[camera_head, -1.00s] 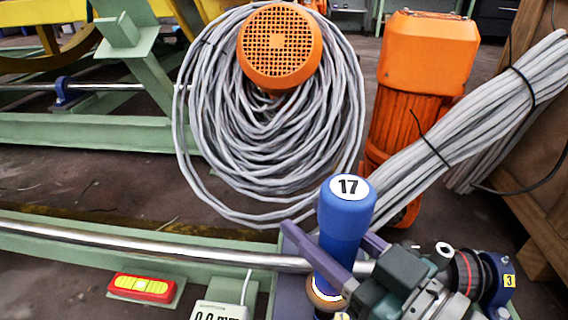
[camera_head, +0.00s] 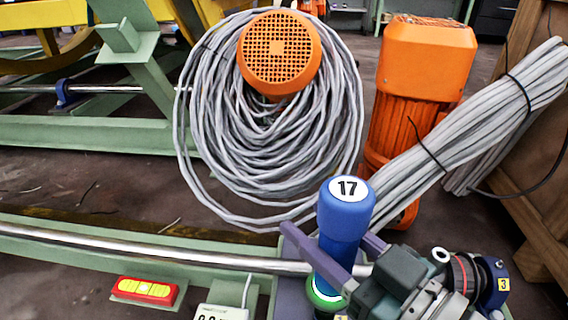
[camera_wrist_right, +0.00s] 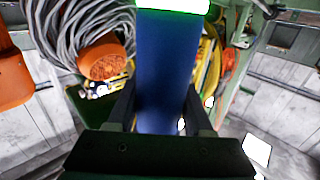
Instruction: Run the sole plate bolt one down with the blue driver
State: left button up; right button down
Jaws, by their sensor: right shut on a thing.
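The blue driver (camera_head: 345,215), with a white "17" label on its top, stands about upright at the lower middle of the head view. My right gripper (camera_head: 326,240) is shut on it, with one finger on either side. A band (camera_head: 322,294) near the driver's lower end glows green. In the right wrist view the blue driver (camera_wrist_right: 165,75) runs between the two dark fingers, and the green band (camera_wrist_right: 175,5) shows at the top edge. The bolt and the driver's tip are hidden. My left gripper is not in view.
A polished shaft (camera_head: 150,250) runs along the green frame. A red and yellow box (camera_head: 145,291) and a partly cropped white display (camera_head: 220,311) sit in front. Coiled grey cable (camera_head: 270,150) and an orange motor (camera_head: 422,80) stand behind. A wooden crate (camera_head: 540,190) is right.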

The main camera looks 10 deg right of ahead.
aim_at(347, 203)
notch_tip(347, 203, up, 4)
jog(key=p, duration=0.3)
jog(key=shift+w, duration=0.1)
dwell(0.3)
